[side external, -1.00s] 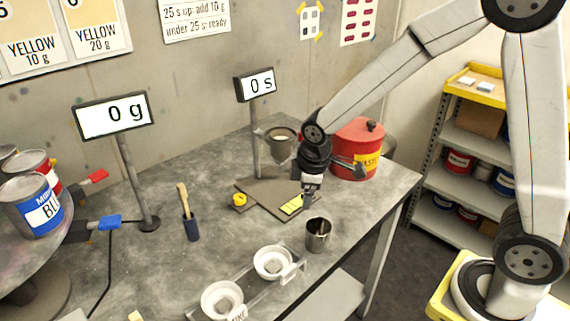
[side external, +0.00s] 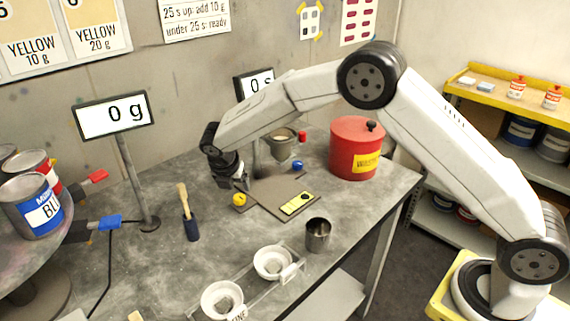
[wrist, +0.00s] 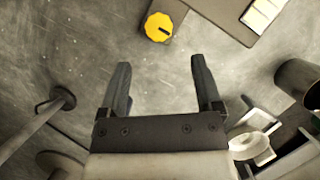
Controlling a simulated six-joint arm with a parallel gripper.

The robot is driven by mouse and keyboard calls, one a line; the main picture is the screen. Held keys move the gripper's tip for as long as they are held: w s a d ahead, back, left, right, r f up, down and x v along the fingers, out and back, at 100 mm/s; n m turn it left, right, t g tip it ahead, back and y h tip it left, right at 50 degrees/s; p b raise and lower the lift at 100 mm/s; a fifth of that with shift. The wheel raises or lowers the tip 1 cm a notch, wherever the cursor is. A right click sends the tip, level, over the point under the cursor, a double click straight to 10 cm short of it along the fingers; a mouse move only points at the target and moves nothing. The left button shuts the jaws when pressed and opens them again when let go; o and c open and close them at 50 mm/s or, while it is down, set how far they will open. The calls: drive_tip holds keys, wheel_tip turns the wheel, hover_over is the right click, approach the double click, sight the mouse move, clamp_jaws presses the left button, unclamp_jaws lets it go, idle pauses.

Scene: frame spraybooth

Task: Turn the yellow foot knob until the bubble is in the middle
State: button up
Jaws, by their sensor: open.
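The yellow foot knob (side external: 239,200) sits at the left corner of a dark flat base plate (side external: 270,200) on the bench. In the wrist view the yellow knob (wrist: 159,27), with a dark pointer mark, lies beyond and between my fingertips. My gripper (wrist: 160,75) is open and empty; in the side view my gripper (side external: 240,184) hangs just above and behind the knob, apart from it as far as I can tell. A yellow-framed level (side external: 297,203) lies on the plate. Its bubble is too small to place. A blue knob (side external: 298,165) and a red knob (side external: 302,136) show at other corners.
A cup on a stand (side external: 281,140) rises over the plate. A red can (side external: 355,148) stands to the right and a metal beaker (side external: 318,234) in front.

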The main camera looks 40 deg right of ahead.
sight(239, 197)
drive_tip(key=shift+x, duration=3.9)
clamp_jaws()
